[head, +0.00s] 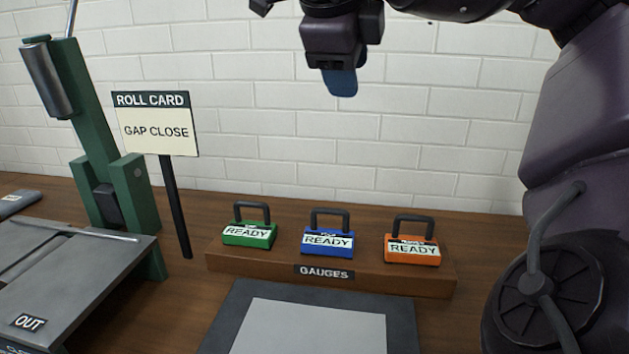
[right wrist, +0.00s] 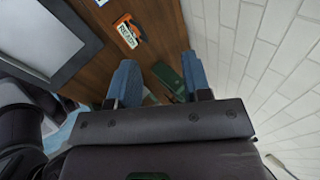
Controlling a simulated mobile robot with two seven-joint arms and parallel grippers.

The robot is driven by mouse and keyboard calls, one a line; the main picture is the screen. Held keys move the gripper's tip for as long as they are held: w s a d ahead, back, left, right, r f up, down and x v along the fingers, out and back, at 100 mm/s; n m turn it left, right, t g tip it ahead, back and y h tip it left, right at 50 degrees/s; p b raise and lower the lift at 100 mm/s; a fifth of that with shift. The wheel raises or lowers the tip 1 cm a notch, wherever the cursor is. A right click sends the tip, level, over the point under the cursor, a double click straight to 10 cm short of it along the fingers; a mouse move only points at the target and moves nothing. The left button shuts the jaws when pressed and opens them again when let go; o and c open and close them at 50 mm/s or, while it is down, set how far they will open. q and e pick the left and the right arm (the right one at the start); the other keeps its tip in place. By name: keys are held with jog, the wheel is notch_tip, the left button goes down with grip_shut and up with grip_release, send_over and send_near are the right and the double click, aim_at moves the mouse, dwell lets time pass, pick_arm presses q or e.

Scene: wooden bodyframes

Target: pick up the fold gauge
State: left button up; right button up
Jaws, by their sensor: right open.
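Three handled gauges stand in a row on a wooden rack: a green gauge (head: 248,234), a blue gauge (head: 327,242) and an orange gauge (head: 411,249). Each has a READY label; the small name strips are too small to read, so I cannot tell which is the fold gauge. My right gripper (head: 341,82) is high above the row, in front of the wall, empty. In the right wrist view its two blue fingers (right wrist: 160,84) are apart, and the orange gauge (right wrist: 127,34) lies beyond them. My left gripper is out of view.
The rack (head: 230,265) reads GAUGES. A grey mat (head: 225,323) lies in front. A ROLL CARD sign (head: 157,125) reads GAP CLOSE. A green-framed machine (head: 90,150) stands left. A green object (right wrist: 167,76) shows between my fingers in the wrist view. The white brick wall (head: 250,130) is behind.

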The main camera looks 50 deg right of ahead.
aim_at(329, 209)
jog(key=w+d+f+g, duration=0.1)
jog(key=w+f, duration=0.1)
jog(key=f, duration=0.5)
jog(key=w+d+f+g+b, duration=0.1)
jog(key=w+f, duration=0.1)
jog(key=f, duration=0.5)
jog(key=w+d+f+n, duration=0.1)
jog(key=w+f, duration=0.2)
jog(key=f, duration=0.5)
jog(key=shift+d+g+b, duration=0.3)
jog(key=shift+g+b, duration=0.1)
jog(key=shift+s+d+f+p, duration=0.1)
jog(key=shift+d+f+p, duration=0.1)
jog(key=shift+f+p, duration=0.3)
jog(key=shift+p+x, duration=0.4)
jog(key=shift+x, duration=1.65)
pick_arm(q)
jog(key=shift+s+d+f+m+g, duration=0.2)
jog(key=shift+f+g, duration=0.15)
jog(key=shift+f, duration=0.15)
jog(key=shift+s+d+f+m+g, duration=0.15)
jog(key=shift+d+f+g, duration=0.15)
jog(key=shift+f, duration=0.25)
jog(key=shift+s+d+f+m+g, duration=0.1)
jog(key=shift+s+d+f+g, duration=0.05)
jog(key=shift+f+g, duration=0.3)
pick_arm(e)
jog(key=shift+d+f, duration=0.35)
jog(key=shift+f, duration=0.15)
